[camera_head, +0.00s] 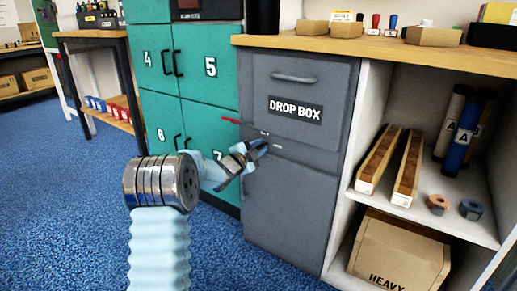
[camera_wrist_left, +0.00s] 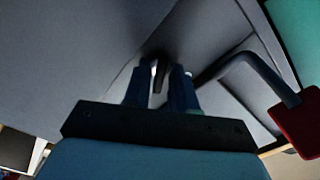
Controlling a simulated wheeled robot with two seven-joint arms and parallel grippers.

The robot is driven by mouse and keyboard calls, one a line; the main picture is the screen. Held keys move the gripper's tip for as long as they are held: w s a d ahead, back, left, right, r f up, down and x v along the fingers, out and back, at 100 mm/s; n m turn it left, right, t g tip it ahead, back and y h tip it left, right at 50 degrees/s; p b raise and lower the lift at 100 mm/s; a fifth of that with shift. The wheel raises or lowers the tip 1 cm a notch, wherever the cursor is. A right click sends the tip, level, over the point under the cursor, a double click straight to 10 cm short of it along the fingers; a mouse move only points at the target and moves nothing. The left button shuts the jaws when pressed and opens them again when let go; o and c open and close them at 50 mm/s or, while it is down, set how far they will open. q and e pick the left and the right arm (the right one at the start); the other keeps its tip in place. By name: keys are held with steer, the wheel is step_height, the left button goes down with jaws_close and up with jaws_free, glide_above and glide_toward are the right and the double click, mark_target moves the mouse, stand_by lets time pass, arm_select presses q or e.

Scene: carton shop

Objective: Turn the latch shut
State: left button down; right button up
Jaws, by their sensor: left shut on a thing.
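The grey drop box cabinet (camera_head: 300,190) stands under the wooden counter. My left gripper (camera_head: 257,149) is at its front, near the seam below the drop box panel (camera_head: 300,85). In the left wrist view the gripper's fingers (camera_wrist_left: 164,82) are shut on a small dark piece, which looks like part of the latch. A bent grey lever with a red end (camera_wrist_left: 296,122) runs beside the fingers to the right. The red end (camera_head: 231,121) also shows in the head view, at the cabinet's left edge. The fingers hide most of the held piece. My right gripper is out of view.
Green lockers (camera_head: 190,60) adjoin the cabinet on the left. Open shelves (camera_head: 440,212) on the right hold long cartons, rolls and a large box (camera_head: 398,252). The counter (camera_head: 400,50) overhangs above. Blue carpet (camera_head: 60,190) is clear at the left.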

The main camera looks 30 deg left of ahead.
arm_select(q)
steer(key=n+p, duration=0.1)
steer(key=n, duration=0.4)
steer(key=shift+n, duration=0.4)
steer(key=n+p, duration=0.1)
steer(key=n, duration=0.3)
steer(key=shift+f+n+p, duration=0.1)
steer(key=shift+n+p, duration=0.45)
steer(key=shift+n, duration=0.55)
steer(key=c, duration=1.2)
jaws_free()
